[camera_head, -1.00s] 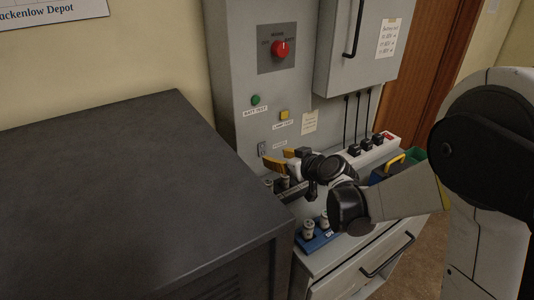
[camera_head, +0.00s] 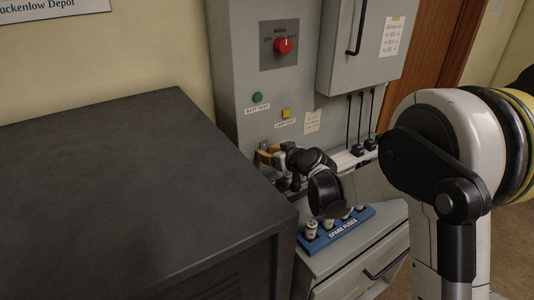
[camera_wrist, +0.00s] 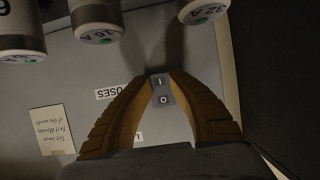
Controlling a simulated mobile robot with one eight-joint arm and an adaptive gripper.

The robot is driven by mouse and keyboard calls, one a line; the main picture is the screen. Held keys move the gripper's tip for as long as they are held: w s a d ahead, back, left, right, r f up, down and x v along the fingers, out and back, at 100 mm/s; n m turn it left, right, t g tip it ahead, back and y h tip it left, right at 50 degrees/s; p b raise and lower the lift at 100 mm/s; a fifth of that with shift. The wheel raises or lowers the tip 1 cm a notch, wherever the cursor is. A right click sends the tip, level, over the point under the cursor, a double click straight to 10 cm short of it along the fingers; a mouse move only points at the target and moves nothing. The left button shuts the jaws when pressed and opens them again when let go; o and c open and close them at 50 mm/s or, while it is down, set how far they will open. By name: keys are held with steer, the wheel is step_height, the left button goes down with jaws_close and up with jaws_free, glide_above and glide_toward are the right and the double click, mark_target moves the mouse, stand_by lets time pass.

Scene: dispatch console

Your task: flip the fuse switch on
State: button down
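The fuse switch (camera_wrist: 162,92) is a small grey rocker marked I and O, seen in the wrist view between the fingertips. My gripper (camera_wrist: 161,76) has brown-orange fingers, one on each side of the switch, with a narrow gap between them. I cannot tell whether the fingertips touch the switch. In the head view my gripper (camera_head: 268,153) is at the lower front of the grey cabinet (camera_head: 237,75), and it hides the switch there. A label ending in "USES" (camera_wrist: 112,93) is beside the switch, partly covered by a finger.
Several cylindrical fuses (camera_wrist: 96,20) are close to the fingers in the wrist view. A blue spare fuses rack (camera_head: 340,232) stands on the counter below my arm. A dark cabinet (camera_head: 130,190) fills the left. A red knob (camera_head: 283,45) and green button (camera_head: 257,97) are above.

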steer(key=shift+w+a+f+t+y+b, duration=0.1)
steer(key=shift+t+y+b, duration=0.4)
steer(key=shift+b, duration=0.65)
steer(key=shift+f+t+y+b, duration=0.1)
steer(key=shift+t+y+b, duration=0.2)
steer(key=shift+t+b, duration=0.6)
steer(key=c, duration=1.1)
jaws_free()
steer(key=shift+c, duration=0.2)
steer(key=v, duration=0.7)
steer(key=shift+r, duration=0.1)
